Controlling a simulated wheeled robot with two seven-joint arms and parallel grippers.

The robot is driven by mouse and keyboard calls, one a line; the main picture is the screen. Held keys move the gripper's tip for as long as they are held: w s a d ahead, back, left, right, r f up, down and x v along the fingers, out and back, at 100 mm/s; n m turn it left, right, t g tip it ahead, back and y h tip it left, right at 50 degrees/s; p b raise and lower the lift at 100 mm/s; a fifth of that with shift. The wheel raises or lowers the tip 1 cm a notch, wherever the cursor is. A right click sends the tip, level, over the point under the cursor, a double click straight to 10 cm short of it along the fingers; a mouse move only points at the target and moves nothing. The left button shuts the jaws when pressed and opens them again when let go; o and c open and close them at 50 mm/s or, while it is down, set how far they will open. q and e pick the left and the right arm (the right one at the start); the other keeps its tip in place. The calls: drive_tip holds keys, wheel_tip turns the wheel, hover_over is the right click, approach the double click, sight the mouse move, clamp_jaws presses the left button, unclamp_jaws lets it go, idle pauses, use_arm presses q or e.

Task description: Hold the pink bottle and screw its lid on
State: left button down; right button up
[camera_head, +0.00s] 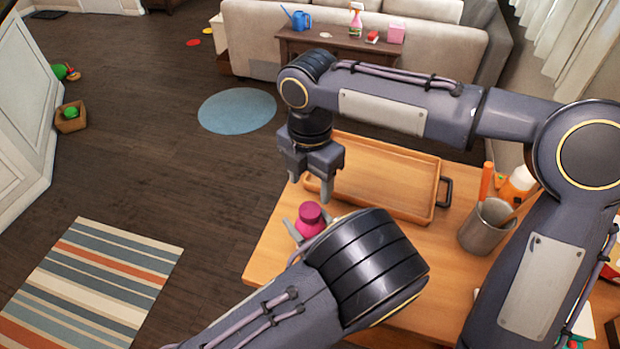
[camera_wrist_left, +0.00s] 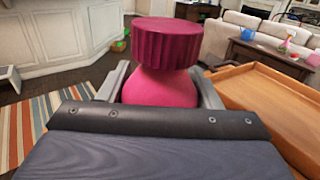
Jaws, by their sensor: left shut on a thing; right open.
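The pink bottle (camera_head: 307,228) stands upright near the table's left edge. Its darker magenta lid (camera_head: 311,212) sits on top of it. My left gripper (camera_head: 306,232) is shut around the bottle's body, below the lid. In the left wrist view the bottle's pink shoulder (camera_wrist_left: 160,88) shows between the fingers, with the ribbed lid (camera_wrist_left: 166,42) above it. I cannot tell how tightly the lid sits. My right gripper (camera_head: 310,184) is open and empty, fingers pointing down, above and just behind the lid. The lower bottle is hidden by my left gripper.
A wooden tray (camera_head: 418,212) lies behind the bottle on the table (camera_head: 262,262). A grey cup (camera_head: 483,231) with utensils and an orange-and-white bottle (camera_head: 517,186) stand at the right.

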sight(310, 209)
idle(0.3)
drive_tip(key=shift+f, duration=4)
drive_tip(key=c, duration=1)
drive_tip(key=m, duration=0.4)
drive_tip(key=shift+m, duration=0.4)
drive_tip(key=m, duration=0.5)
drive_tip(key=shift+m, duration=0.3)
drive_tip(key=m, duration=0.5)
drive_tip(key=shift+m, duration=0.4)
drive_tip(key=m, duration=0.4)
drive_tip(key=shift+m, duration=0.4)
drive_tip(key=o, duration=1.1)
